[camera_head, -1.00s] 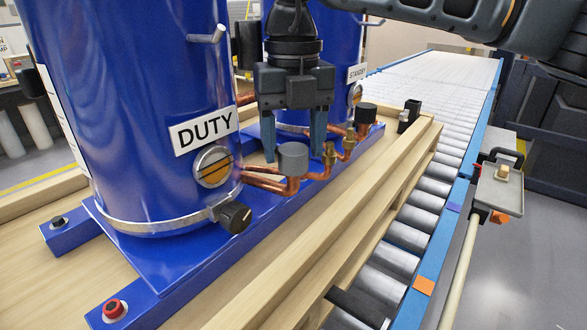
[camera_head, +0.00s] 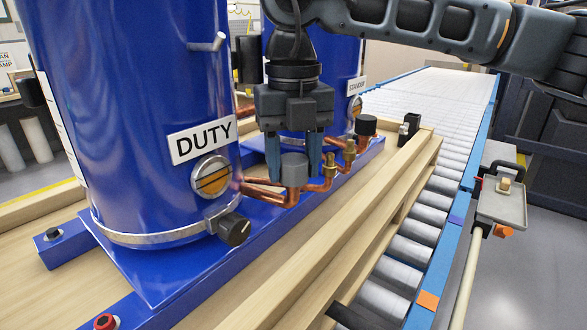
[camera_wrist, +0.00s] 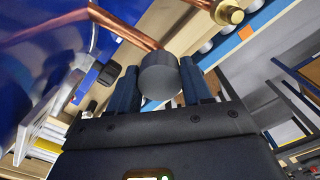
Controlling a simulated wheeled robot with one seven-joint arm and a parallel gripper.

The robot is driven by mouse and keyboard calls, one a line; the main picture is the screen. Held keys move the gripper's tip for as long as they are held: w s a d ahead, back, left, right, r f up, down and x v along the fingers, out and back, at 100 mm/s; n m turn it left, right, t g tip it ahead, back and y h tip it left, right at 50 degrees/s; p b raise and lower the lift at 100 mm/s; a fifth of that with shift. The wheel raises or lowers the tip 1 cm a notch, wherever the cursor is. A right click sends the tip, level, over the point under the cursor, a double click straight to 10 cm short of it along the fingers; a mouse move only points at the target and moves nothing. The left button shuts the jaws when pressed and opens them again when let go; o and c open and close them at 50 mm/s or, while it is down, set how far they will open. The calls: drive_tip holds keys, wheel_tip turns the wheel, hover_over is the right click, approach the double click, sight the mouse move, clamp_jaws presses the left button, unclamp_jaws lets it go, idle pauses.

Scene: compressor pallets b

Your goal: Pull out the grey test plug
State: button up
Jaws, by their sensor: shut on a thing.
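The grey test plug (camera_head: 294,170) is a short grey cylinder on the upturned end of a copper pipe (camera_head: 292,196) beside the blue DUTY compressor (camera_head: 130,110). My gripper (camera_head: 294,172) points down over it, with one blue finger on each side, shut on the plug. In the wrist view the grey plug (camera_wrist: 159,76) sits between the two dark fingers, and the copper pipe (camera_wrist: 125,28) runs up to it. The plug still appears seated on the pipe end; the exact joint is hard to make out.
A brass fitting (camera_head: 349,150) stands just right of the plug, with a black cap (camera_head: 366,125) beyond. The STANDBY compressor (camera_head: 340,60) is behind my gripper. A black knob (camera_head: 234,229) sits low in front. A roller conveyor (camera_head: 425,215) runs along the right.

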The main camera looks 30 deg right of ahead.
sight(293, 159)
drive_tip(key=c, duration=0.5)
drive_tip(key=shift+r, duration=0.75)
idle(0.3)
drive_tip(key=shift+r+p, duration=0.85)
drive_tip(key=shift+r, duration=1.35)
